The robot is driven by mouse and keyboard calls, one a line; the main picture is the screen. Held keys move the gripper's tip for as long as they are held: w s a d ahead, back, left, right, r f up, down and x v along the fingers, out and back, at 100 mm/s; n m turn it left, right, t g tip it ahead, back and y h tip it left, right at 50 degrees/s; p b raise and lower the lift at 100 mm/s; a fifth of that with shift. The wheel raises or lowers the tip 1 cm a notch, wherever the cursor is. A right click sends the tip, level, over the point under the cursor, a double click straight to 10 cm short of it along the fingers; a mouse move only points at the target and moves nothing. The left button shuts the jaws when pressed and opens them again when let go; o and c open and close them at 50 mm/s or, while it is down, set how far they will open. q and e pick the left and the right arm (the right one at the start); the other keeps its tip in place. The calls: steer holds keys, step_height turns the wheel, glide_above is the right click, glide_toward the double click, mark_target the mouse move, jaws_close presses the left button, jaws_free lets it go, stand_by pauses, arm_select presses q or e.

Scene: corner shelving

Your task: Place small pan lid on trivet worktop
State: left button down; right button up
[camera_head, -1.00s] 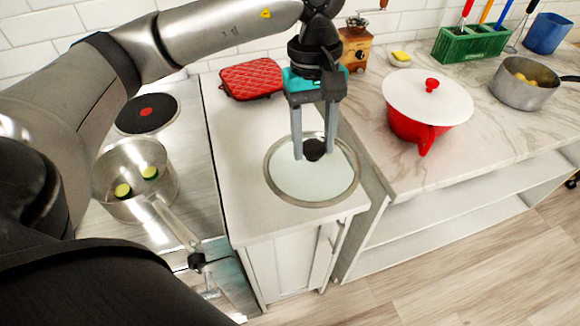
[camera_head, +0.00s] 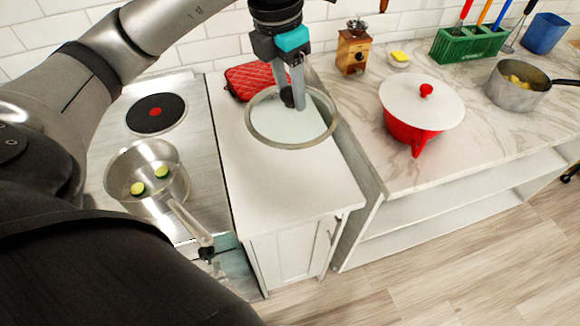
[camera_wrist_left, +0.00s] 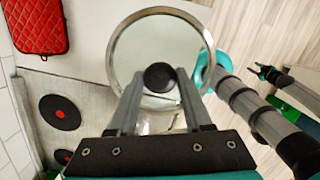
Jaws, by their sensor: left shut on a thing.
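The small pan lid (camera_head: 262,123) is a round clear lid with a metal rim and a black knob. My left gripper (camera_head: 293,100) is shut on its knob and holds it above the white worktop (camera_head: 285,190), near the back. In the left wrist view, the lid (camera_wrist_left: 138,45) lies in front of the fingers (camera_wrist_left: 160,80), with the knob between the tips. The red quilted pad (camera_head: 243,76), apparently the trivet, lies behind the lid, partly hidden. It is also in the left wrist view (camera_wrist_left: 40,22). Whether my right gripper is open or shut is unclear.
A steel pan (camera_head: 120,183) with green slices stands left on the stove, near a red-dotted burner (camera_head: 157,113). To the right are a red pot with white lid (camera_head: 420,105), a wooden grinder (camera_head: 352,52) and a grey pot (camera_head: 515,92). The worktop's front half is clear.

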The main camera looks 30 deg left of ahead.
arm_select(q)
steer(key=shift+a+r+n, duration=0.1)
steer(key=shift+n, duration=0.2)
steer(key=shift+f, duration=0.3)
step_height(320, 180, down, 19)
steer(key=shift+f+b, duration=0.15)
steer(key=shift+b, duration=0.2)
steer(key=shift+f, duration=0.1)
steer(key=shift+c, duration=1.6)
jaws_free()
step_height(320, 180, up, 12)
steer(key=s, duration=0.1)
steer(key=shift+s+a, duration=0.3)
steer(key=shift+s, duration=0.05)
